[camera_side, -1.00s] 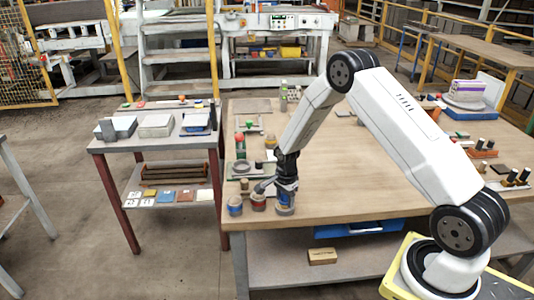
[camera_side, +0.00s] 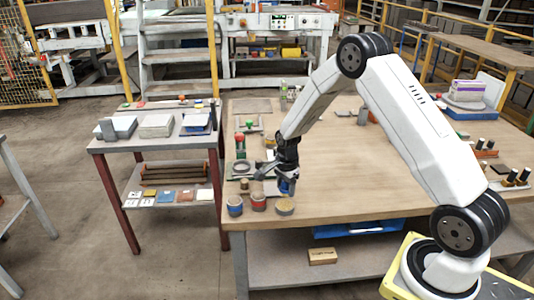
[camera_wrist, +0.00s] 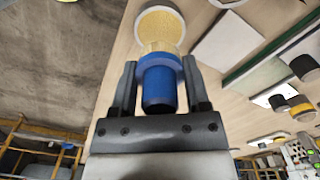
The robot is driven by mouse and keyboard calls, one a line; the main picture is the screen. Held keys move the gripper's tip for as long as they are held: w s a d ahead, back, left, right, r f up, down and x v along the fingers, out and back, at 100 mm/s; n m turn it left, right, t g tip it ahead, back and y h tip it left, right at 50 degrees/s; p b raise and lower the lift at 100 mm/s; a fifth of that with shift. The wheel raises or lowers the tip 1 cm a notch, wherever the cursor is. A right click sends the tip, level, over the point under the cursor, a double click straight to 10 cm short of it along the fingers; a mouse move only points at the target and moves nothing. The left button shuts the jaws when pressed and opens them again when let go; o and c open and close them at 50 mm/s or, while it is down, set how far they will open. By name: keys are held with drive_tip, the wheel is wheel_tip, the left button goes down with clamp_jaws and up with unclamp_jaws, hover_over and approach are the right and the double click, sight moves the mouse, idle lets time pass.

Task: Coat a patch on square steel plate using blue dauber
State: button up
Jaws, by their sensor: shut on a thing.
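My gripper (camera_side: 284,176) is shut on the blue dauber (camera_wrist: 158,85), which is also visible below the fingers in the side view (camera_side: 288,187). The dauber has a blue handle and collar and a pale yellow tip (camera_wrist: 160,48) pointing away from my wrist. A pot with a tan-yellow top (camera_side: 285,207) stands below and just in front of the dauber. In the wrist view the same pot (camera_wrist: 161,24) shows beyond the tip; the gap between them is hard to judge. A flat light grey plate (camera_wrist: 228,43), seemingly the square steel plate, lies right of the pot; my gripper partly hides it in the side view.
A blue pot (camera_side: 235,206) and a red pot (camera_side: 259,203) stand left of the tan-topped pot, near the table's front left corner. A green-and-red-topped tool group (camera_side: 241,143) is farther back. The middle of the wooden tabletop (camera_side: 345,175) is clear.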

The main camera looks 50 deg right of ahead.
sight(283, 190)
drive_tip(key=shift+r, duration=1.05)
drive_tip(key=shift+a, duration=0.1)
drive_tip(key=shift+a+r+n, duration=0.45)
drive_tip(key=shift+a+n, duration=0.2)
drive_tip(key=shift+n, duration=0.25)
drive_tip(key=s+a+r+n, duration=0.2)
drive_tip(key=a+r+n, duration=0.2)
drive_tip(key=n, duration=0.5)
drive_tip(key=s+a+r+n, duration=0.3)
drive_tip(key=a+n, duration=0.6)
drive_tip(key=shift+s+r, duration=0.3)
drive_tip(key=shift+r, duration=0.1)
drive_tip(key=shift+d, duration=0.1)
